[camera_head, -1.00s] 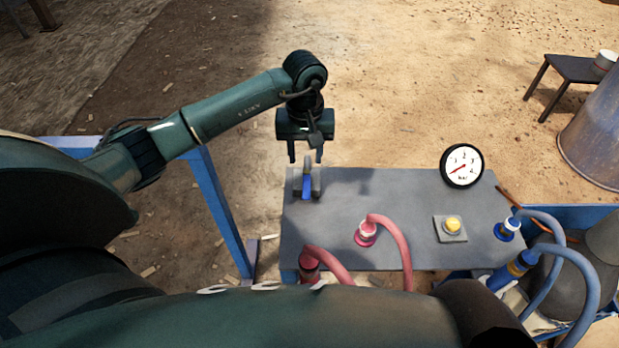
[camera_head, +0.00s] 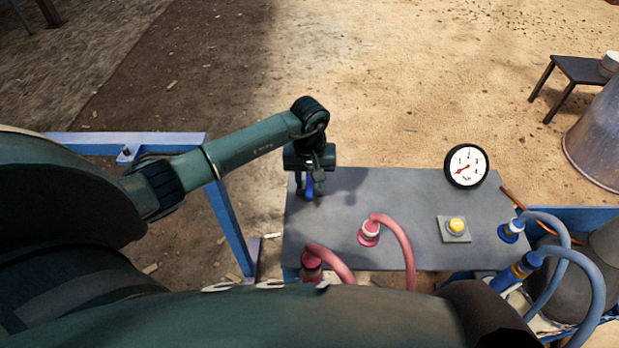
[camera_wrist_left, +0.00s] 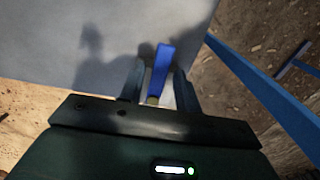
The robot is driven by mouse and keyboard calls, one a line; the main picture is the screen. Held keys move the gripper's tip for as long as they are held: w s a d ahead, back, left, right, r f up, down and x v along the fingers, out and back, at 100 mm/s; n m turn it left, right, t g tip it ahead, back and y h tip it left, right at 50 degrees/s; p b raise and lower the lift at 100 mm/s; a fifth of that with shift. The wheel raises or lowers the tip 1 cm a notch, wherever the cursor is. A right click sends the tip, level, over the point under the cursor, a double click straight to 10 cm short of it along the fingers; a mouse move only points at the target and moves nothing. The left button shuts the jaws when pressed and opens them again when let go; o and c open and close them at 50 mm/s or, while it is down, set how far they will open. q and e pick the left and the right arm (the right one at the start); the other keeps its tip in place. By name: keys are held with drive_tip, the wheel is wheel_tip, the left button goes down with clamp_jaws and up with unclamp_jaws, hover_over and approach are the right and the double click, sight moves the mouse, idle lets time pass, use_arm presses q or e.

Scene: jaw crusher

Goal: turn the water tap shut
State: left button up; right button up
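The water tap's blue lever handle (camera_head: 309,188) is at the left end of the grey panel, partly hidden by my left gripper (camera_head: 311,186). In the left wrist view the blue handle (camera_wrist_left: 162,66) points away between the two fingers of my left gripper (camera_wrist_left: 160,82). The fingers are open, one on each side of the handle, with a visible gap on the left and a smaller one, or contact, on the right. The tap's body is mostly hidden. My right gripper is not in view.
The grey panel (camera_head: 350,220) also carries a red hose fitting (camera_head: 370,232), a yellow button (camera_head: 456,226), a round gauge (camera_head: 466,166) and a blue hose fitting (camera_head: 511,231). A blue frame (camera_head: 228,220) stands left of the panel.

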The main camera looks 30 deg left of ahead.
use_arm(q)
clamp_jaws()
